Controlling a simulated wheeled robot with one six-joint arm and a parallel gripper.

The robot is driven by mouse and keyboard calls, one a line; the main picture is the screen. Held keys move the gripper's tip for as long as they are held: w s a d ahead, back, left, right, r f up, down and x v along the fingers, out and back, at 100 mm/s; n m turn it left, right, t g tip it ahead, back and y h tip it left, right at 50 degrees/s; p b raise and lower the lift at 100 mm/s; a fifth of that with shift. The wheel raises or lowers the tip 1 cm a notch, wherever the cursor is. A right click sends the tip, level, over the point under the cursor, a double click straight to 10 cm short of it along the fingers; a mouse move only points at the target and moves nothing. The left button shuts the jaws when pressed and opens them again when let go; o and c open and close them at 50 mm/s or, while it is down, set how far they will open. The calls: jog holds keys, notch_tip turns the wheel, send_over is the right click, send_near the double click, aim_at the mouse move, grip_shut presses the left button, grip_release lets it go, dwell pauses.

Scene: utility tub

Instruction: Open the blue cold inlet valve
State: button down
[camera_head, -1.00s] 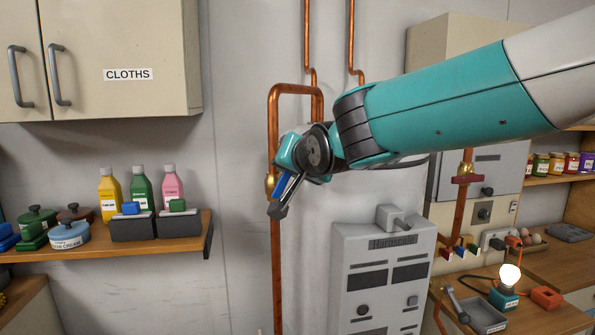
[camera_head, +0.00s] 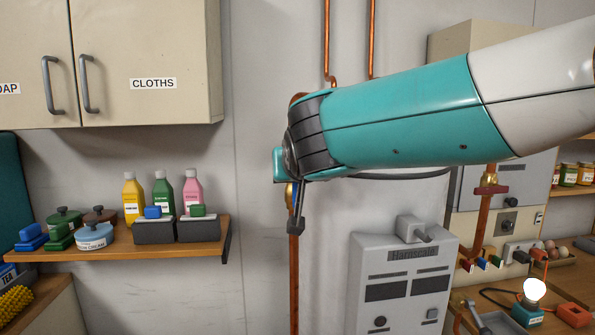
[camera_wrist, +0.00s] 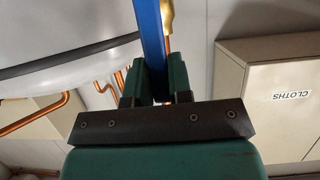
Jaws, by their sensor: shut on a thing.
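The blue valve handle (camera_head: 289,194) shows as a small blue strip on the copper pipe, mostly hidden behind my arm in the head view. In the wrist view the blue handle (camera_wrist: 150,35) is a long flat bar running up between my fingers. My gripper (camera_wrist: 152,82) is shut on this bar. In the head view my gripper (camera_head: 296,212) points down in front of the pipe. The brass valve body (camera_wrist: 168,18) shows just right of the bar in the wrist view. How far the handle is turned is hard to tell.
A wooden shelf (camera_head: 130,245) with bottles and pots is at left, under the cloths cabinet (camera_head: 150,60). A bench with a lit bulb (camera_head: 535,290) is at lower right. The wall left of the pipe is clear.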

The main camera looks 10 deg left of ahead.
jog(key=c, duration=1)
grip_release()
jog(key=shift+a, duration=0.1)
jog(key=shift+c, duration=0.2)
jog(key=b+v, duration=0.6)
jog(key=v, duration=1.1)
jog(key=shift+s, duration=0.25)
